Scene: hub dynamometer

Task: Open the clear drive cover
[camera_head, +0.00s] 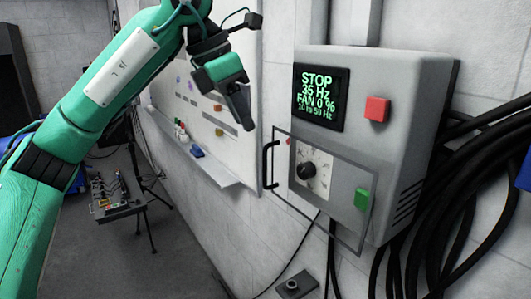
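The clear drive cover (343,213) is a see-through panel with a thin dark frame on the front of the grey drive box (408,130). It lies over a dial knob (307,171) and a green button (362,198). Its left edge reaches past the box's left side; I cannot tell whether it is fully closed. A black upright handle (267,165) is at that left edge. My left gripper (246,124) points down, above and left of the handle and apart from it in the picture. Its fingers overlap, so its opening is unclear. My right gripper does not show.
The box has a display (320,97) reading STOP, 35 Hz, FAN 0 %, and a red button (377,108). Thick black cables (465,150) hang at the right. A whiteboard (175,100) with a tray ledge (205,165) is on the wall behind.

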